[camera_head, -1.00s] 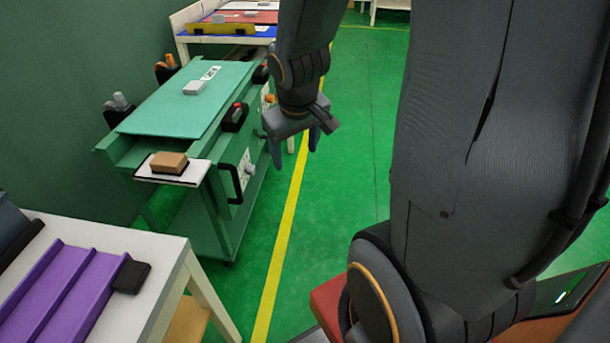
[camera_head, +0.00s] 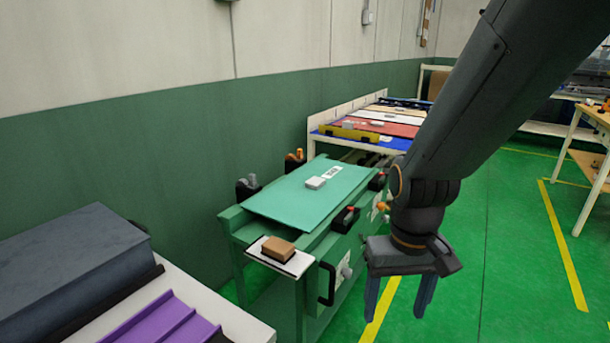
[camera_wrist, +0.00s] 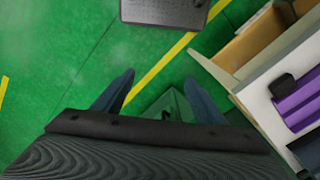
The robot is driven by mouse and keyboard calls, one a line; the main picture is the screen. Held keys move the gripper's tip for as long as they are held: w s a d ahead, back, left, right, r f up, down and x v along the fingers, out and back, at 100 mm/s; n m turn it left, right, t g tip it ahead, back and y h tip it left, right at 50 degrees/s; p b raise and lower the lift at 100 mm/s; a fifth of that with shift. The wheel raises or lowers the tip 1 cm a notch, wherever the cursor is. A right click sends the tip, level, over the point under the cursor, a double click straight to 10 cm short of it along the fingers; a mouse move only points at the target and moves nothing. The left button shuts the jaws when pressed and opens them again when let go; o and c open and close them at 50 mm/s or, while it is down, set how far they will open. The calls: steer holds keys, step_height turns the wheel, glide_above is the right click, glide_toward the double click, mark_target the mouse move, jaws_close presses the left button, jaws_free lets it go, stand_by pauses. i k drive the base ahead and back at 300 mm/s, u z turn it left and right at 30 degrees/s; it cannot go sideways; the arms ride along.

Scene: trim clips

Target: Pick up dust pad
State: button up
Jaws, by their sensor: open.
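A brown block-shaped pad (camera_head: 278,249) with a dark underside, which looks like the dust pad, lies on a small white shelf (camera_head: 297,265) at the near end of the green cart (camera_head: 270,294). A small light-grey block (camera_head: 316,183) lies on the cart's teal top panel (camera_head: 290,203). My gripper (camera_head: 398,300) is open and empty, pointing down to the right of the cart, apart from the brown pad. In the wrist view my gripper's two fingers (camera_wrist: 158,85) are spread above the green floor, with a green part of the cart low between them. The pad does not show there.
A white table with a purple ribbed panel (camera_head: 165,322) and a dark grey box (camera_head: 75,262) stands at the near left. Black holders (camera_head: 246,189) and handles line the cart. A rack of coloured panels (camera_head: 390,128) stands behind it. Green floor is open at right.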

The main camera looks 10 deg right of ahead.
mark_target(280, 250)
steer(key=u, duration=0.05)
steer(key=k, duration=0.4)
steer(key=u, duration=0.95)
steer(key=i, duration=0.85)
steer(key=z, duration=0.75)
